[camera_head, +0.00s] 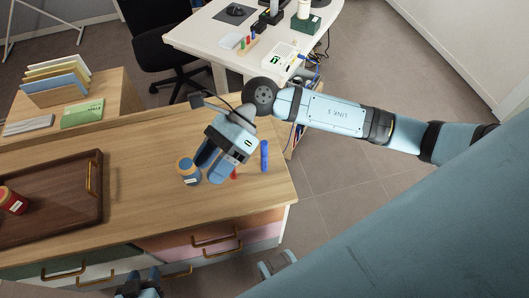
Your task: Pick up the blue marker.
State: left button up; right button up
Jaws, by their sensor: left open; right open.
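The blue marker (264,156) stands upright on the wooden cabinet top, near its right end. My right gripper (208,172) reaches in from the right and hangs over the cabinet top, to the left of the blue marker and apart from it. Its light-blue fingers are open, with nothing seen held between them. My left gripper (139,284) shows only partly at the bottom edge, in front of the cabinet's drawers, and is open and away from the marker.
A blue jar (189,171) with a tan lid stands just left of my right gripper's fingers. A red object (234,174), mostly hidden, is between gripper and marker. A brown tray (60,231) holding a red jar (13,201) lies left. A white desk (205,35) stands behind.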

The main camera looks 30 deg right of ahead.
jog(key=w+d+f+n+t+h+b, duration=0.2)
jog(key=w+d+f+n+h, duration=0.2)
jog(key=d+h, duration=0.35)
jog(key=n+t+h, duration=0.1)
jog(key=t+h, duration=0.1)
jog(key=h, duration=0.3)
send_over(264, 142)
jog(key=f, duration=0.7)
jog(key=shift+w+d, duration=0.15)
jog(key=shift+d, duration=0.1)
jog(key=shift+f, duration=0.5)
jog(key=f, duration=0.5)
jog(key=shift+s+a+f, duration=0.1)
jog(key=shift+s+a, duration=0.1)
grip_shut()
